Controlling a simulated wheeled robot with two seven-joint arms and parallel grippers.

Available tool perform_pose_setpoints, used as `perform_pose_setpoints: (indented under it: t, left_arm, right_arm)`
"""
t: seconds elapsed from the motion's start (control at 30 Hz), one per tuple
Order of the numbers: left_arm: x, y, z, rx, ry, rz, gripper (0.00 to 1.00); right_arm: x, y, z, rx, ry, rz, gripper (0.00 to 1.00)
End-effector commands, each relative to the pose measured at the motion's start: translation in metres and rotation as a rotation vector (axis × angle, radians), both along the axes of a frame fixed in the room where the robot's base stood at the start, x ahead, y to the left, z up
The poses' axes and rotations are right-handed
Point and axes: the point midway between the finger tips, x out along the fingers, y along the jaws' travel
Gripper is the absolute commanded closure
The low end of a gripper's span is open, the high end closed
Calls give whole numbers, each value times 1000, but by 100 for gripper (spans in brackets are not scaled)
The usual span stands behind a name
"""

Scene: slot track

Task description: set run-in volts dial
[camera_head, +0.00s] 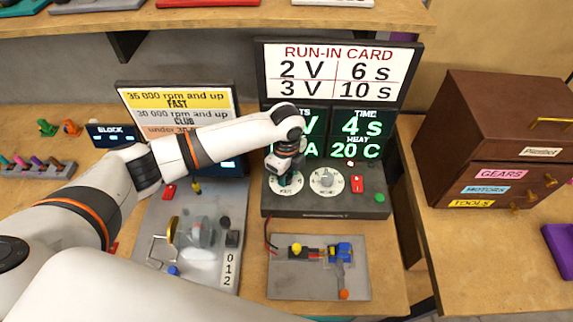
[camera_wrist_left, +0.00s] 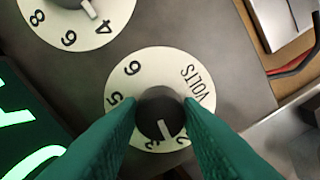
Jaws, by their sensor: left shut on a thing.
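The volts dial (camera_wrist_left: 117,122) has a white numbered face and a dark knob (camera_wrist_left: 162,112) with a white pointer line. In the left wrist view the pointer is toward the 2 and 3 side of the scale; its exact setting is hard to tell. My left gripper (camera_wrist_left: 162,125) is shut on the knob, a green finger on each side. In the head view my left gripper (camera_head: 283,168) covers much of this dial (camera_head: 287,187). The display (camera_head: 355,130) reads 4 s and 20 C; the volts digit is hidden by my arm. My right gripper is out of view.
The run-in card (camera_head: 338,72) reads 2 V 6 s and 3 V 10 s. A second dial (camera_head: 326,180) and a red switch (camera_head: 357,185) sit right of the volts dial. A grey plate (camera_head: 300,283) with a small motor lies in front. A brown drawer cabinet (camera_head: 480,125) stands right.

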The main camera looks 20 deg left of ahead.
Motion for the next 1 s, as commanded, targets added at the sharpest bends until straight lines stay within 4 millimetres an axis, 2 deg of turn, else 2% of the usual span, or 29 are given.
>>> perform_pose_setpoints:
  t: [0.03, 0.3, 0.93, 0.97, 1.0]
  left_arm:
    - [0, 0, 5, 0, -1, 33, 91]
    - [1, 0, 3, 0, -2, 166, 91]
    - [2, 1, 1, 0, -4, 219, 91]
    - [2, 1, 1, 0, -4, 219, 66]
    - [2, 1, 1, 0, -4, 219, 60]
  right_arm:
    - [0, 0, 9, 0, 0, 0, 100]
    - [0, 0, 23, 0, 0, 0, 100]
    - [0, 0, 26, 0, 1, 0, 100]
    - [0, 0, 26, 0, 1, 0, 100]
    - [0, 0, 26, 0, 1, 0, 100]
